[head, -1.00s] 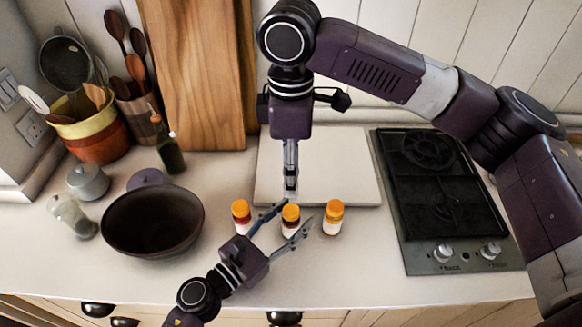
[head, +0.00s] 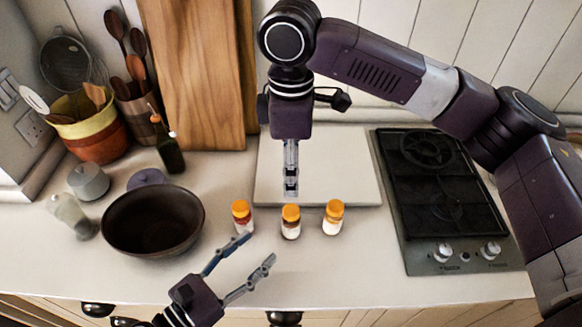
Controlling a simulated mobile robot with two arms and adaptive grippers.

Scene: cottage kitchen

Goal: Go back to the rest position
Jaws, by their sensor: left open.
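My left gripper (head: 258,249) is open and empty over the front of the counter. Its fingers point up and right toward three small bottles with orange caps, apart from them as far as I can tell. The left bottle (head: 242,216), the middle bottle (head: 291,222) and the right bottle (head: 333,217) stand upright in a row. My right gripper (head: 291,184) points down over the white board (head: 345,165), behind the middle bottle. I see its fingers edge-on, so their opening does not show.
A dark bowl (head: 153,222) stands left of the bottles. A black stove (head: 440,190) is at the right. A wooden board (head: 195,75), utensil pots (head: 100,130) and a dark bottle (head: 168,150) stand at the back left.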

